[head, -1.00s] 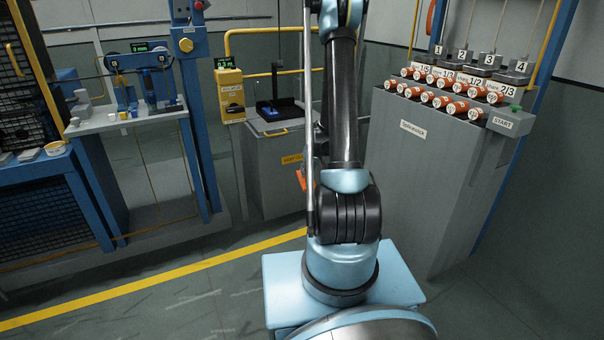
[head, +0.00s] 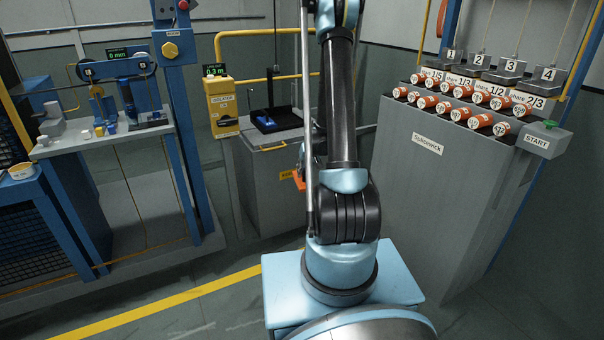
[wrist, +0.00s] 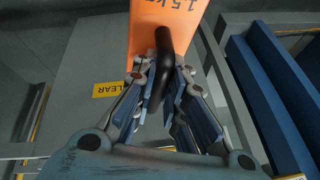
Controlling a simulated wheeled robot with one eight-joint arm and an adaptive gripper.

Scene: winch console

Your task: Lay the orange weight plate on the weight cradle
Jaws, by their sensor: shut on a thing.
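The orange weight plate (wrist: 165,25), marked 1.5 kg, hangs in my gripper (wrist: 165,90) in the wrist view. The fingers are shut on its black handle (wrist: 164,60). In the head view only a small orange edge of the plate (head: 299,180) shows left of my arm, in front of the grey cabinet; the gripper is hidden behind the arm. A black tray with an upright post (head: 277,122) stands on that cabinet. No label shows that it is the weight cradle, so I cannot tell for sure. The plate appears lower than the tray and apart from it.
The grey cabinet (head: 268,165) has a yellow label, also in the wrist view (wrist: 108,89). A yellow box with a display (head: 221,105) stands left of the tray. A blue-framed bench (head: 90,140) is at left, a grey console with orange cylinders (head: 425,170) at right. Floor between is clear.

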